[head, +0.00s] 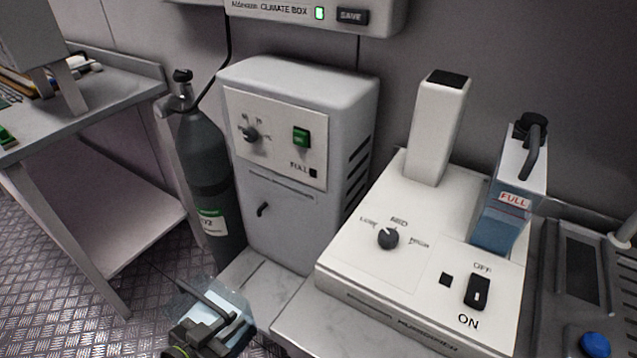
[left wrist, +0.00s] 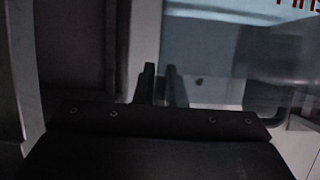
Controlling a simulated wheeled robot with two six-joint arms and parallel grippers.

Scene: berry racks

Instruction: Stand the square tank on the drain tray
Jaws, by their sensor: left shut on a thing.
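My left gripper (head: 208,314) is at the bottom of the head view, shut on a clear, pale-blue boxy thing that looks like the square tank (head: 236,311). In the left wrist view a clear wall of the tank (left wrist: 205,60) stands close to the dark fingers (left wrist: 160,85), with part of some red lettering at the top right. I cannot pick out the drain tray with certainty. My right gripper is out of view.
A white humidifier (head: 345,262) stands on the counter, with a blue-filled tank marked FULL (head: 495,228) on its right side. A grey cabinet (head: 285,225) and a gas cylinder (head: 205,160) stand behind my gripper. A dark device (head: 585,290) with a blue button is at the right edge.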

